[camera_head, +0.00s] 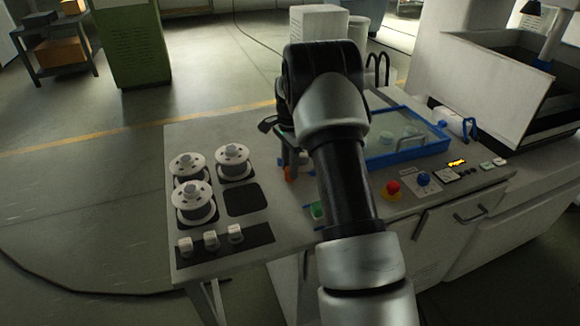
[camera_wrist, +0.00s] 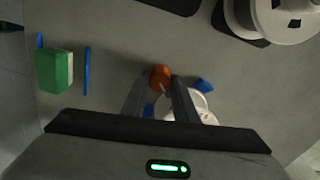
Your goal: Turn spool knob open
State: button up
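Three white spools stand at the left of the bench in the head view, one of them the front spool (camera_head: 194,203). In front of them, a dark strip carries three small white knobs, including the middle knob (camera_head: 211,240); no label is readable. My gripper (camera_head: 291,160) points down right of the spools, partly hidden by my arm. In the wrist view its two fingers (camera_wrist: 160,92) are apart, with an orange piece (camera_wrist: 160,77) at their tips; whether they grip it is unclear. A spool edge (camera_wrist: 285,18) shows at the wrist view's top right.
A green block (camera_wrist: 54,70) lies between blue strips near the bench front. Right of my arm are a red button (camera_head: 393,187), a blue knob (camera_head: 423,179) and a blue-rimmed tray (camera_head: 410,157). A dark square pad (camera_head: 246,199) beside the spools is empty.

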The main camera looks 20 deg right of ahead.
jog(key=shift+n, duration=0.3)
jog(key=n, duration=0.3)
jog(key=shift+n, duration=0.4)
jog(key=n, duration=0.3)
jog(key=shift+n+b, duration=0.3)
jog(key=n, duration=0.4)
jog(key=shift+r+n, duration=0.1)
jog(key=shift+n, duration=2)
jog(key=shift+w, duration=0.1)
jog(key=o, duration=1.1)
jog(key=shift+c, duration=0.2)
